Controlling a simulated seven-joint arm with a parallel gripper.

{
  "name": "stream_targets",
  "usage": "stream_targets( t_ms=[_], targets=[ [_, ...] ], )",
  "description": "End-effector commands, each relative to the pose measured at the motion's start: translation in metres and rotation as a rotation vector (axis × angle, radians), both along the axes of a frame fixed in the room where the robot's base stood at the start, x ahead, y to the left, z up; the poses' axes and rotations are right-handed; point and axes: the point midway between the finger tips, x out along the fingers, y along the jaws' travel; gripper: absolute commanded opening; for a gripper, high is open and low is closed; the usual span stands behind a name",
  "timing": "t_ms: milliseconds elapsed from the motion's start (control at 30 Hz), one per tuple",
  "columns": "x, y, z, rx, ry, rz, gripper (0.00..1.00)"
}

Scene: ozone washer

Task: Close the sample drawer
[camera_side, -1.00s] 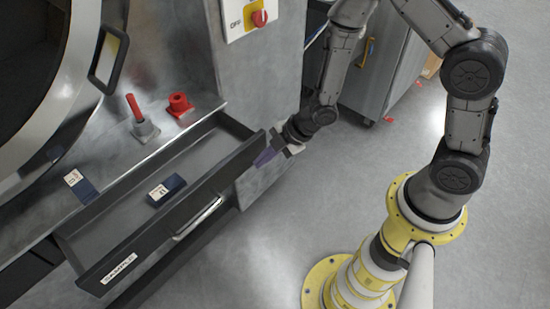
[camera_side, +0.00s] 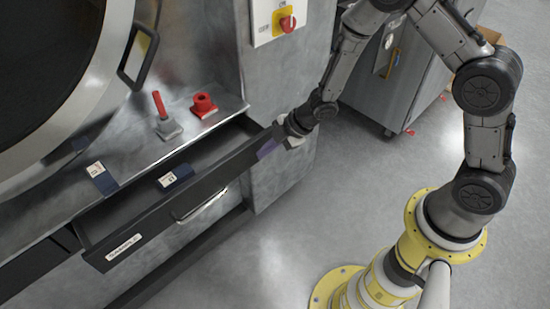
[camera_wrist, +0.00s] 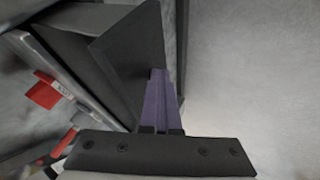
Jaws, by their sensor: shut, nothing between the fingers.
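The sample drawer (camera_side: 150,222) is a dark drawer with a label and a metal handle (camera_side: 199,204) on its front. It stands partly open below the steel ledge. A dark blue box with a white label (camera_side: 175,180) lies inside it. My gripper (camera_side: 268,149) is shut and empty, with its purple fingers at the right end of the drawer front, seemingly touching it. In the wrist view the shut purple fingers (camera_wrist: 155,100) lie against or very near the dark drawer panel (camera_wrist: 130,55). Whether they press on it is hard to tell.
On the ledge stand a red-handled lever (camera_side: 164,118), a red knob (camera_side: 204,105) and another labelled blue box (camera_side: 101,178). A switch panel (camera_side: 275,20) is on the wall above. A grey cabinet (camera_side: 395,85) stands behind my arm. The floor (camera_side: 370,180) in front is clear.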

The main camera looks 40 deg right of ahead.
Motion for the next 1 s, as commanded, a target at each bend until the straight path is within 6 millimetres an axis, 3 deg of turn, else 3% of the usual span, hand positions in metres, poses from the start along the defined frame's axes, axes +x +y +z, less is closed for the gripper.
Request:
stream_targets(
  t_ms=[200,500,1000],
  targets=[
    [0.051,0.0,0.0,0.0,-0.005,-0.001,0.0],
    [0.097,0.0,0.0,-0.001,-0.003,0.0,0.0],
    [0.113,0.0,0.0,0.001,-0.003,-0.005,0.0]
  ],
)
